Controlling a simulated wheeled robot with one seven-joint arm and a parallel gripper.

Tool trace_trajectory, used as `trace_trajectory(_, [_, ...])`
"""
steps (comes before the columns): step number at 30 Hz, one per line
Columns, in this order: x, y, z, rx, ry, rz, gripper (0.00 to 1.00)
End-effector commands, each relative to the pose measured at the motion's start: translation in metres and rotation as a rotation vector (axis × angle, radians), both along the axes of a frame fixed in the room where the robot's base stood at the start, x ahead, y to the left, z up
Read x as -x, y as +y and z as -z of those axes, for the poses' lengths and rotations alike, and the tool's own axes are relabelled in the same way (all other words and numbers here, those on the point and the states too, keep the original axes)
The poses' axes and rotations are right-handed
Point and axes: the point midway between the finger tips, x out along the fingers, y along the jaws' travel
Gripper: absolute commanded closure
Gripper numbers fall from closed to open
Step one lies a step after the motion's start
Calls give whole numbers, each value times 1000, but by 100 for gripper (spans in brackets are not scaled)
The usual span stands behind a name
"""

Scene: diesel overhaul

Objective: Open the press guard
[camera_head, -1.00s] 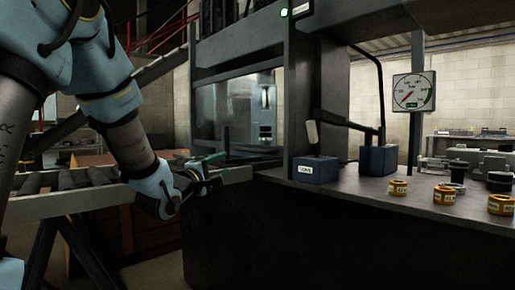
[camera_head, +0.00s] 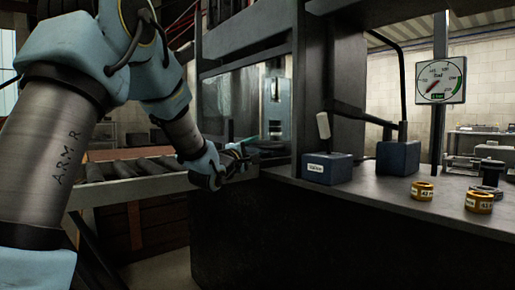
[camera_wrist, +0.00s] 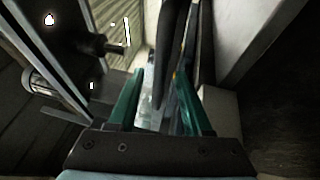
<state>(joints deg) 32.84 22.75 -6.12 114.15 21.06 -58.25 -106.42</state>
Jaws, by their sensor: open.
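The press guard (camera_head: 238,105) is a clear panel in the dark press frame (camera_head: 312,85), left of its front post. It appears closed across the opening, with a pale metal part visible behind it. My gripper (camera_head: 252,147) is low at the guard's lower edge, close to the post. In the wrist view my gripper's two green fingers (camera_wrist: 160,85) are apart. A dark upright bar (camera_wrist: 170,50) shows between and beyond them. I cannot tell whether it is part of the guard or whether a finger touches it. The guard's handle is not clearly visible.
A roller conveyor (camera_head: 130,180) runs left of the press. On the bench (camera_head: 380,195) at right are two blue lever boxes (camera_head: 327,169) (camera_head: 397,157), a pressure gauge (camera_head: 440,82) on a post, and yellow rings (camera_head: 422,191). The press frame's post stands close to my gripper's right.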

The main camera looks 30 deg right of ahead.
Motion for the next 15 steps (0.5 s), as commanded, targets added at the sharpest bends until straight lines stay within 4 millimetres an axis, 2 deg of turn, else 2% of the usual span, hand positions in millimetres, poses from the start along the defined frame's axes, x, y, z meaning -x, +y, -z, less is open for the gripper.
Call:
trace_trajectory(6, [-10, -14, -3, 0, 0, 0, 50])
trace_trajectory(15, [-10, -15, -3, 0, 0, -1, 52])
